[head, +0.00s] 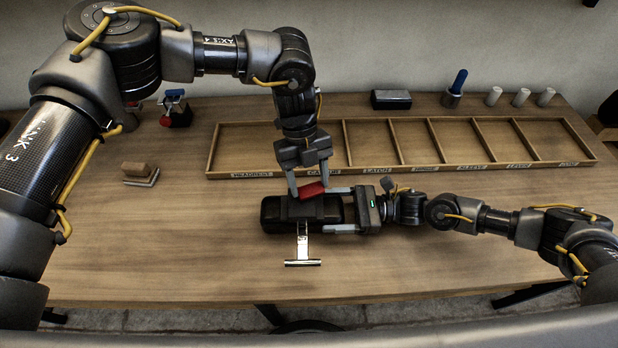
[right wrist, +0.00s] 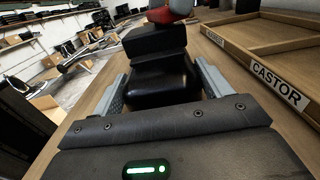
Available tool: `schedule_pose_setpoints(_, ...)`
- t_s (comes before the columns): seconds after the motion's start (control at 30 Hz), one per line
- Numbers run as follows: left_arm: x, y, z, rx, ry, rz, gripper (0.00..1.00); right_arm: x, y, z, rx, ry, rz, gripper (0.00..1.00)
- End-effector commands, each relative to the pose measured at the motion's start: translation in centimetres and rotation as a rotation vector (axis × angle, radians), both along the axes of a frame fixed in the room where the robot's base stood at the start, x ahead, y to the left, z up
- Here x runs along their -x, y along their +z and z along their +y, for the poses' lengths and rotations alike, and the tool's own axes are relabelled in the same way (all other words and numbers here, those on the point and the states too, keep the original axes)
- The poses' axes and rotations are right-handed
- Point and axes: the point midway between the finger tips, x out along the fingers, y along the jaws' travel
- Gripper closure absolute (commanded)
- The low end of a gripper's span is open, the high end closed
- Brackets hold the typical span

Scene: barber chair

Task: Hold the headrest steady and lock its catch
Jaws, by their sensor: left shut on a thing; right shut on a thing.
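The black headrest (head: 272,213) lies on the wooden table, and its metal post with a crossbar (head: 302,262) points toward the table's front edge. A red catch (head: 313,189) sits at its back edge. My left gripper (head: 309,187) comes down from above and is shut on the red catch. My right gripper (head: 338,210) reaches in from the right and is shut on the headrest's right end, one finger along each long side. The right wrist view shows the headrest (right wrist: 160,85) between both fingers (right wrist: 160,92) and the red catch (right wrist: 170,13) beyond it.
A long wooden tray (head: 212,150) with labelled, empty-looking compartments lies behind the headrest. Small blocks (head: 140,172) sit to the left. A black box (head: 390,99), a blue-handled tool (head: 457,85) and white cylinders (head: 520,97) stand at the back. The front table area is clear.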

Motion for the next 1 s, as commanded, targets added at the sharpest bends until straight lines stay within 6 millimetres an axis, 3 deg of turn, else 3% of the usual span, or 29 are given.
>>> schedule_pose_setpoints(0.4,0.62,0.01,-0.48,-0.004,-0.332,-0.001,0.68,0.0,0.0,-0.04,0.0,0.0,0.0,0.7)
schedule_pose_setpoints(0.77,0.7,0.01,-0.47,-0.001,-0.363,0.0,0.68,-0.01,0.0,-0.05,0.0,0.0,0.0,0.7)
schedule_pose_setpoints(0.8,0.7,0.02,-0.47,-0.001,-0.362,0.0,0.4,-0.01,0.0,-0.05,0.0,0.0,0.0,0.7)
schedule_pose_setpoints(0.93,0.7,0.02,-0.47,-0.001,-0.361,0.0,0.23,-0.01,0.0,-0.04,0.0,0.0,0.0,0.7)
schedule_pose_setpoints(1.0,0.69,0.02,-0.48,-0.001,-0.361,0.0,0.23,-0.01,0.0,-0.03,0.0,0.0,0.0,0.7)
